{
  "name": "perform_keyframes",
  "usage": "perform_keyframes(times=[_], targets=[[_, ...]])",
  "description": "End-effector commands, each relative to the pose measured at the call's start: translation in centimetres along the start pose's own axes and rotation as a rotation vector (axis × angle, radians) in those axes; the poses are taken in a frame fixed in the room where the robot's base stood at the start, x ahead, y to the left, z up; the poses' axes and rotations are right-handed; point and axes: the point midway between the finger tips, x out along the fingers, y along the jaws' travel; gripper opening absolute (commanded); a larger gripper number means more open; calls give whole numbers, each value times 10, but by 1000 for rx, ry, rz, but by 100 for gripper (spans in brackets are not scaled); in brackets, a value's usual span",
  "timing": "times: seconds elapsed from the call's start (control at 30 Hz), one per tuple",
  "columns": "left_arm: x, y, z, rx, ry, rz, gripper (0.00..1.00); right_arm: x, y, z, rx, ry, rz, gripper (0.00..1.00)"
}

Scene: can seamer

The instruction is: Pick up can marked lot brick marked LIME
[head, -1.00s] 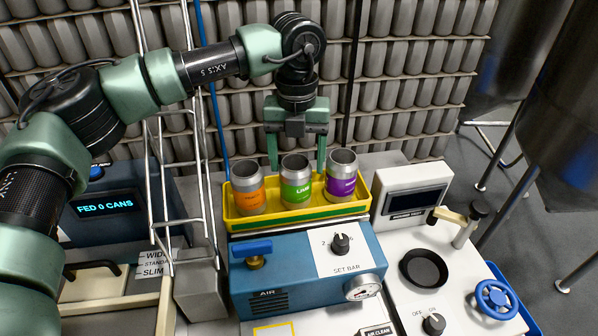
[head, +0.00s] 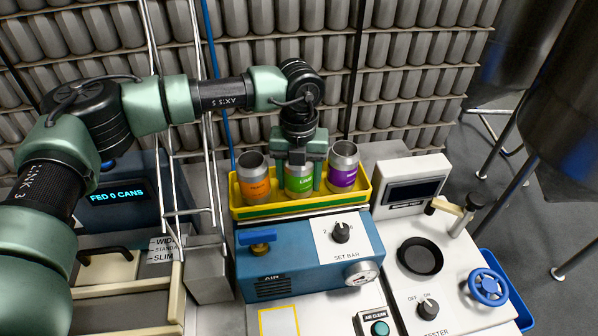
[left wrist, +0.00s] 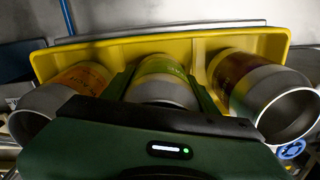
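The can with the green LIME label (head: 299,181) stands in the middle of a yellow tray (head: 290,211), between an orange-labelled can (head: 255,186) and a purple-labelled can (head: 342,172). My left gripper (head: 299,178) is down over the green can from above, one finger on each side. In the left wrist view the fingers (left wrist: 162,88) lie close against both sides of the green can (left wrist: 160,68), with no clear gap, and look shut on it. The can still appears to be in the tray. Its upper part is partly hidden by my gripper. My right gripper is not in view.
A blue unit with an air valve and SET BAR knob (head: 341,232) stands in front of the tray. A tester with a round black recess (head: 420,256) and blue handwheel (head: 488,287) is at right. Racks of grey cans rise behind. A ladder-like rail stands left.

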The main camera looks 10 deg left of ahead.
Motion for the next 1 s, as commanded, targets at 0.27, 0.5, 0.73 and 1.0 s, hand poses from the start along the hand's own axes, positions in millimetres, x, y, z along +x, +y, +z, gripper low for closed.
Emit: perform_keyframes(times=[0.27,0.5,0.73,1.0], targets=[[0,0,0,0,0,0,20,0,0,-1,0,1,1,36],[-9,-1,1,0,-3,-2,20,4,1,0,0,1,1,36],[-44,-1,1,-1,-4,-2,20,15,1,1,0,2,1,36],[-116,-1,1,-1,-6,-2,20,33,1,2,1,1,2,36]])
